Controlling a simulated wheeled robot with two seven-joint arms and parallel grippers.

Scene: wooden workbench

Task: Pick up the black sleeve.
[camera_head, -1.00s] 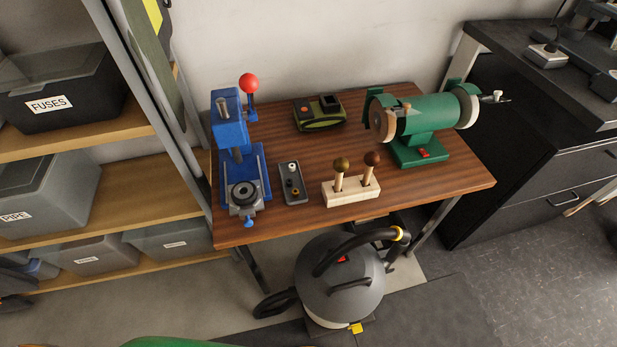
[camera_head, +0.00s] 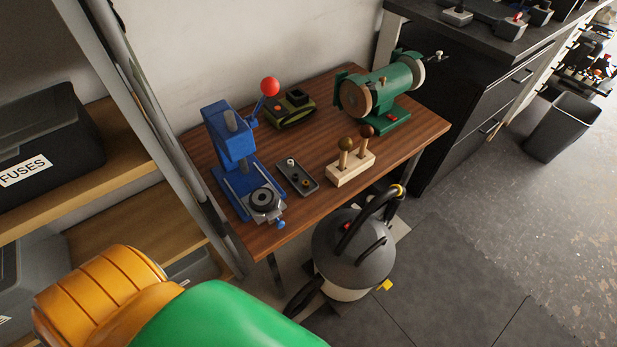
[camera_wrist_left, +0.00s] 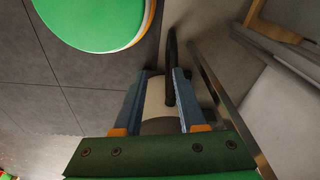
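A small dark grey tray (camera_head: 311,188) lies on the wooden workbench (camera_head: 330,206). In it are a pale piece, a small black piece (camera_head: 295,178) that looks like the black sleeve, and a brass-coloured ring; they are too small to make out well. In the left wrist view, my left gripper (camera_wrist_left: 165,76) has its two blue fingers apart with nothing held between them. It points toward the floor and vacuum, away from the tray. In the head view only my green and orange arm shows, at bottom left. My right gripper is in neither view.
A blue press (camera_head: 232,148) with a red knob stands left of the tray. A wooden block (camera_head: 350,170) with two knobbed tools is to its right. Behind are a green device (camera_head: 291,112) and a green grinder (camera_head: 385,90). A vacuum (camera_head: 350,248) stands before the bench; shelves are left.

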